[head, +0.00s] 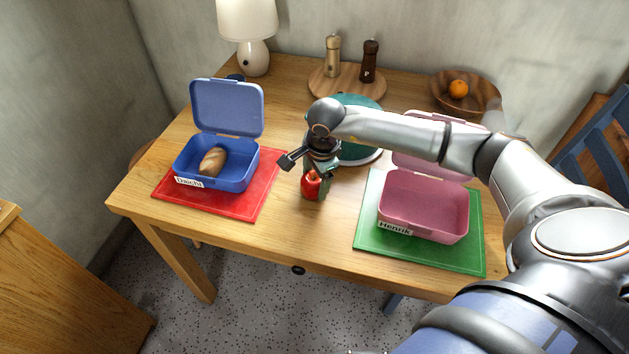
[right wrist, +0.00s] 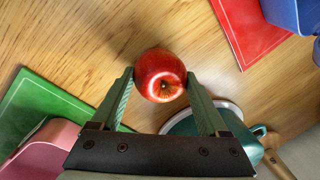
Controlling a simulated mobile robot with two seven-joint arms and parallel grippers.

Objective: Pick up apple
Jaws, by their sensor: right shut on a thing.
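A red apple (head: 311,184) is near the front middle of the wooden table, between the two lunch boxes. My right gripper (head: 314,176) reaches down over it from the right. In the right wrist view the apple (right wrist: 160,75) sits between the two green fingertips of my right gripper (right wrist: 160,88), which are shut on its sides. I cannot tell whether the apple touches the table or is slightly above it. My left gripper is not in view.
An open blue lunch box (head: 230,178) with a bread roll (head: 212,161) stands on a red mat (head: 262,198). An open, empty pink lunch box (head: 425,217) stands on a green mat (head: 370,238). A teal pot (head: 362,143), a lamp (head: 252,55) and a wooden bowl with an orange (head: 458,89) are farther back.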

